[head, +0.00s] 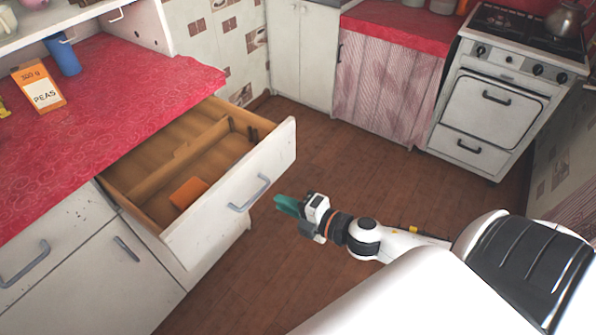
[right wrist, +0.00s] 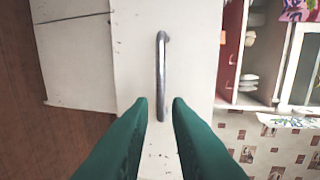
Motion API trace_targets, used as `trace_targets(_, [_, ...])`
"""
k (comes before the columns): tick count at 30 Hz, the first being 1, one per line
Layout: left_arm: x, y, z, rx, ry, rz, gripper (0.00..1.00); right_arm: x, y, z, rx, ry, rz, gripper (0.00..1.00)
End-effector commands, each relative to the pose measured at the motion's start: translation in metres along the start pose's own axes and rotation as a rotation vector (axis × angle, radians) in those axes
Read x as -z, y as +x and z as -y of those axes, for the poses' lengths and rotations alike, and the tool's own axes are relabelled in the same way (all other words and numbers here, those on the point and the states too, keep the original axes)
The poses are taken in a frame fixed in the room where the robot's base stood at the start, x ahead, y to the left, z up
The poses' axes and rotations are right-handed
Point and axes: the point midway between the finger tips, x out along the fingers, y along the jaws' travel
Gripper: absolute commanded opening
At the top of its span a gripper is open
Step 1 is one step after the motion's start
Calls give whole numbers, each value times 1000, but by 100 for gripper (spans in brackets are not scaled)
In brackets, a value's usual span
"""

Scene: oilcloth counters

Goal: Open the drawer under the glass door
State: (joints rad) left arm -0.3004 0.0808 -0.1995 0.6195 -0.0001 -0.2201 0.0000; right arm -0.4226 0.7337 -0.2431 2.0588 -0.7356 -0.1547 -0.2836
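The drawer (head: 225,215) with a white front is pulled well out from the counter in the head view. Its wooden inside shows a divider and an orange item (head: 188,193). Its grey bar handle (head: 250,194) is on the front and also shows in the right wrist view (right wrist: 161,75). My right gripper (head: 288,205) is just off the drawer front, apart from the handle. In the right wrist view its green fingers (right wrist: 159,103) are spread, with the handle ahead of the gap and nothing held. A white-framed glass door (right wrist: 300,65) shows at the right there. My left gripper is not in view.
The red oilcloth counter (head: 110,90) holds a PEAS box (head: 38,87) and a blue cup (head: 63,55). Closed cupboard fronts (head: 85,275) stand left of the drawer. A stove (head: 500,90) is at the back right. The brown floor (head: 330,150) between is clear.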

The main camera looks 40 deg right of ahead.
Motion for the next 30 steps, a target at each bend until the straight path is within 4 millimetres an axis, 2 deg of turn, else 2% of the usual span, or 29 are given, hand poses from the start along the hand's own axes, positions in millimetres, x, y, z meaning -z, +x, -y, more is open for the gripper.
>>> trace_targets(3, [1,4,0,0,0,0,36,-1,-17,-2,-2,1,1,17])
trace_targets(9, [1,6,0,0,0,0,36,0,-32,0,0,-1,1,17])
trace_targets(27, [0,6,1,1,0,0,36,0,-34,0,0,-1,1,17])
trace_targets(30, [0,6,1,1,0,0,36,3,-33,-6,-9,11,-9,17])
